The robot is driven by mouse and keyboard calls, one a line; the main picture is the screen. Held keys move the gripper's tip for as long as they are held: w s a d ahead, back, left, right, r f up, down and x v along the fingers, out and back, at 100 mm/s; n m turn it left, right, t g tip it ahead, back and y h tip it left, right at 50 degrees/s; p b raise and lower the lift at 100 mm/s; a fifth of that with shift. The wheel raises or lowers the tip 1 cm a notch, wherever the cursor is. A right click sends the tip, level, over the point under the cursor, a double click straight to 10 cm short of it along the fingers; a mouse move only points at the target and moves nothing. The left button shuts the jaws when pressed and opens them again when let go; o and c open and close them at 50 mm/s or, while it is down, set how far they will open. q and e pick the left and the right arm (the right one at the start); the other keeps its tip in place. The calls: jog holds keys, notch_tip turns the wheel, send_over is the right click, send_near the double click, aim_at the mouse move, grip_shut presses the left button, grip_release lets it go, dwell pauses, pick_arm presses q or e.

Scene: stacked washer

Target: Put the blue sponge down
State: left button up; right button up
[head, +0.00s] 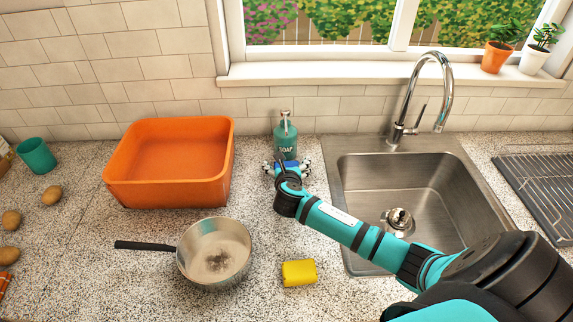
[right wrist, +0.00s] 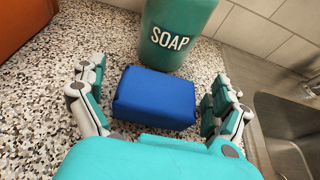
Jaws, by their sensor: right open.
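The blue sponge (right wrist: 155,98) lies flat on the speckled counter, just in front of the soap bottle (right wrist: 175,32). In the head view the sponge (head: 291,164) shows only in part, as my right gripper (head: 287,168) covers it. In the right wrist view my right gripper (right wrist: 158,100) is open, with one finger on each side of the sponge and a gap between each finger and the sponge. My left gripper does not show.
An orange bin (head: 172,197) stands to the left and a steel sink (head: 345,190) to the right. A pan (head: 214,253) and a yellow sponge (head: 299,272) are nearer the front. A green cup (head: 37,156) and several potatoes are at the far left.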

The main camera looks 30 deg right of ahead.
jog(key=shift+r, duration=0.2)
jog(key=v, duration=1.2)
